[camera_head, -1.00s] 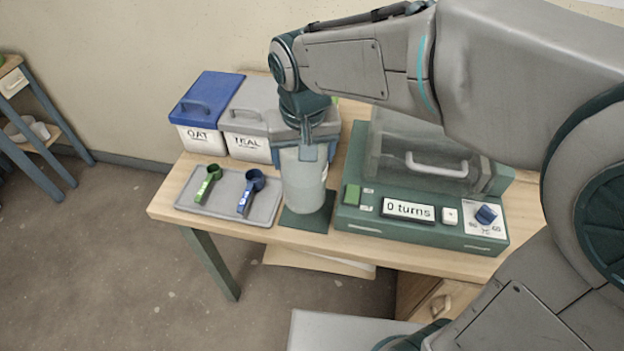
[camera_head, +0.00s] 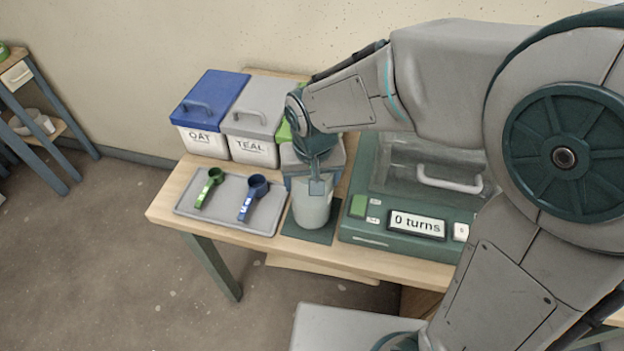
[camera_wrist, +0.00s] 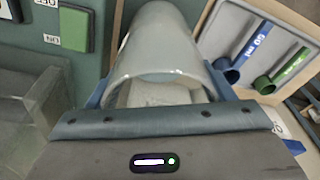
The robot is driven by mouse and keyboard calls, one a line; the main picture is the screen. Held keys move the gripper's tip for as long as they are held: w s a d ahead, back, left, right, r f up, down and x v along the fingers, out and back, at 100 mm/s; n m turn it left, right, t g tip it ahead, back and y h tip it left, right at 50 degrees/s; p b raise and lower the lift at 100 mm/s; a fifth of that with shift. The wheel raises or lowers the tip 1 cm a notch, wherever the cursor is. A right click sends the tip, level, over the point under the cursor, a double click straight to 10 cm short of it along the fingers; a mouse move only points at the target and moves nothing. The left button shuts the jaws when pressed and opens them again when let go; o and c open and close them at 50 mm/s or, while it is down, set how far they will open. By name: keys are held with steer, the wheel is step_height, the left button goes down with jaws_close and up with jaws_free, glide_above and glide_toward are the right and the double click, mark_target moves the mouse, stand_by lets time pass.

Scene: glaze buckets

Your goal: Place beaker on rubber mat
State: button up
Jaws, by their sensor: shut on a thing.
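The beaker (camera_head: 311,211) is a pale grey-white, upright vessel in the head view. Its lower end is over the dark green rubber mat (camera_head: 291,229) at the table's front edge. I cannot tell whether it touches the mat. My gripper (camera_head: 316,183) is at the beaker's upper part, shut on it from above. In the wrist view the beaker (camera_wrist: 160,35) lies between my two blue-grey fingers, with its rim near the palm. Part of the mat is hidden behind the beaker.
Left of the mat is a grey tray (camera_head: 226,219) with a green scoop (camera_head: 209,187) and a blue scoop (camera_head: 254,195). Right of it stands a green machine (camera_head: 384,240) reading "0 turns". The OAT bucket (camera_head: 207,140) and TEAL bucket (camera_head: 254,150) stand behind.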

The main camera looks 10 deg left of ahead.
steer(key=shift+f, duration=0.3)
steer(key=shift+f, duration=0.15)
steer(key=o, duration=1.8)
steer(key=shift+c, duration=0.2)
step_height(320, 180, up, 12)
steer(key=s, duration=0.2)
steer(key=s+d+f+m, duration=0.1)
steer(key=s+d+m, duration=0.1)
steer(key=d, duration=0.9)
steer(key=s+d+f+m, duration=0.1)
steer(key=s+d+f, duration=0.1)
steer(key=d, duration=0.9)
steer(key=shift+s+d+f+m+t+h+p, duration=0.2)
steer(key=shift+s+d+m+t+h+p, duration=0.2)
steer(key=shift+s, duration=0.35)
